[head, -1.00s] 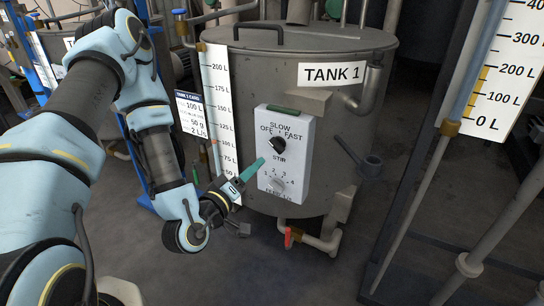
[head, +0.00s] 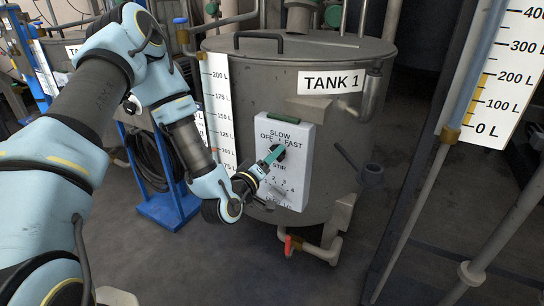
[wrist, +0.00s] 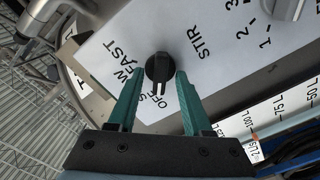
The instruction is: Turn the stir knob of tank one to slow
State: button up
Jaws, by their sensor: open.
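The stir knob (wrist: 158,68) is a black round knob with a raised bar. In the wrist view its bar points down, towards the word OFF. SLOW and FAST are printed further around it. It sits on the white panel (head: 302,178) on the front of the grey tank one (head: 226,64). My gripper (wrist: 157,73) is open, with one green finger on each side of the knob and a gap visible at each side. In the head view my gripper (head: 276,154) reaches the panel from the left and partly covers the knob.
A lower numbered dial (wrist: 284,8) is on the same panel. A pipe (head: 372,95) and a grey handle (head: 371,170) are at the tank's right. A red valve handle (head: 288,246) is below. A litre scale (head: 219,115) stands left of the panel.

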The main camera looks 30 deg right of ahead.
jog(key=shift+c, duration=0.2)
grip_shut()
dwell(0.4)
